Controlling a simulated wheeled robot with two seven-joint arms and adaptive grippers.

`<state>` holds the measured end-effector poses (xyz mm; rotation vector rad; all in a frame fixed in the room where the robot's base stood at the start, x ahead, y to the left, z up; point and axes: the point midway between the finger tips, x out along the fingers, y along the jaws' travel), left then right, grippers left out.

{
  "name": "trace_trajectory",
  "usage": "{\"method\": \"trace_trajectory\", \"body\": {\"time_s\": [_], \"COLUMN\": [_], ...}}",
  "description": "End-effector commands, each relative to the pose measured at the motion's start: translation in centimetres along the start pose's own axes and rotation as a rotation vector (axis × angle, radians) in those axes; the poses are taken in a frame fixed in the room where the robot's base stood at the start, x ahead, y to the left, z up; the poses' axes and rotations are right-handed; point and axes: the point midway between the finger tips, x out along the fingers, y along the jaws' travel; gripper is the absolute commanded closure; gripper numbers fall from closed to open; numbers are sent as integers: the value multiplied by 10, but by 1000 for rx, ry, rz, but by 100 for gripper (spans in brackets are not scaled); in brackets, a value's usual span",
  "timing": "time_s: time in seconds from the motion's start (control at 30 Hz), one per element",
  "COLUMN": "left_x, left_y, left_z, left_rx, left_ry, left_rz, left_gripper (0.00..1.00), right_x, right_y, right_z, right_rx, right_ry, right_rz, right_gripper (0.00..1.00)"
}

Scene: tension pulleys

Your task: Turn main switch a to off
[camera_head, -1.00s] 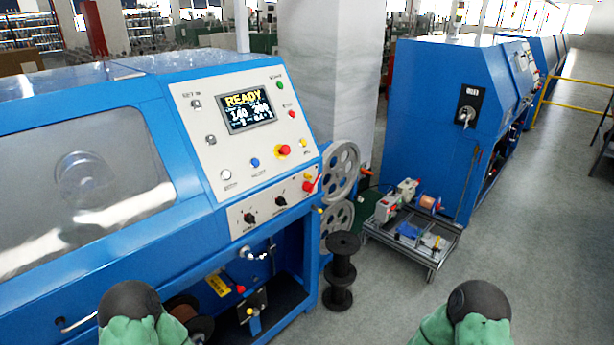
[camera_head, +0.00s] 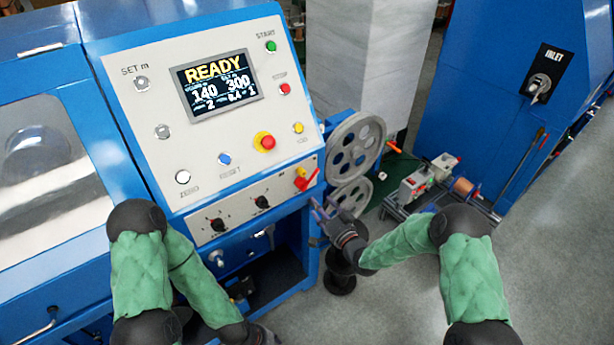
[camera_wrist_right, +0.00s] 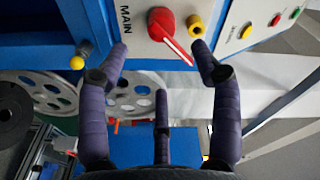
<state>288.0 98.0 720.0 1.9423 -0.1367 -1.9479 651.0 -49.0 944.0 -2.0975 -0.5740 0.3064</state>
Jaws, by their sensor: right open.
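The main switch is a red handle (camera_head: 307,181) at the right end of the lower grey panel on the blue machine. In the right wrist view its red knob (camera_wrist_right: 161,22), with a slanted pointer, sits beside the label MAIN. My right gripper (camera_head: 322,208) is open and empty, just below and right of the switch. In the right wrist view its spread fingers (camera_wrist_right: 160,58) are below the knob, apart from it. My left gripper (camera_head: 262,336) is low at the bottom edge, mostly hidden; its fingers cannot be made out.
Two black rotary knobs (camera_head: 217,224) are left along the panel. Grey pulley wheels (camera_head: 356,147) stand right of the machine, with a black spool (camera_head: 338,281) below. A cart (camera_head: 399,206) stands further right.

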Motion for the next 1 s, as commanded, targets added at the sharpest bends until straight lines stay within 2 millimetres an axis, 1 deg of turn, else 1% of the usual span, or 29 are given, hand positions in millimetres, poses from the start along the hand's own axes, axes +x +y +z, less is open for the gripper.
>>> {"method": "trace_trajectory", "body": {"time_s": [0.17, 0.4, 0.6, 0.8, 1.0], "left_x": [3, 9, 12, 14, 14], "left_y": [-1, -3, -4, -5, -5], "left_z": [1, 0, 0, 0, 0], "left_rx": [-1, 0, 0, 0, 0], "left_ry": [-1, -1, 0, 0, 0], "left_rz": [0, 0, 0, 0, 0], "left_gripper": [60, 60, 60, 60, 60], "right_x": [19, 62, 90, 104, 106], "right_y": [1, 1, 1, 1, 1], "right_z": [1, 2, 1, 0, 0], "right_rx": [-2, -2, -2, -1, -1], "right_ry": [-1, 0, 0, 0, 0], "right_rz": [-1, -1, 0, 2, 2], "right_gripper": [35, 35, 35, 35, 35]}}
